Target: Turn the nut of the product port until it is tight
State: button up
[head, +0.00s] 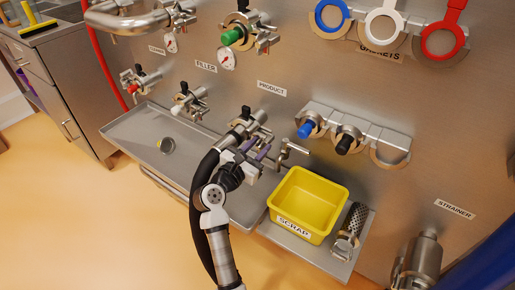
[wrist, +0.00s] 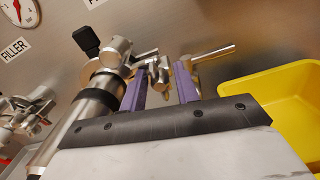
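The product port (head: 247,124) is a metal fitting on the steel wall, below the PRODUCT label. A clamp with a small metal nut (wrist: 158,74) shows in the wrist view. A steel hose end with a black band (wrist: 97,103) joins the port from the lower left. My gripper (head: 260,151) is at the port's lower right, its purple fingers pointing at the clamp. In the wrist view the fingers (wrist: 161,80) stand apart, with the nut seen between their tips. The nut looks narrower than the gap; contact cannot be told.
A black hose (head: 206,170) runs down beside my arm. A metal T-shaped handle (head: 290,149) is close right of my gripper. A yellow scrap bin (head: 322,204) stands on a shelf to the right.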

jog(key=v, duration=0.8)
jog(key=shift+s+a, duration=0.25)
jog(key=shift+a, duration=0.1)
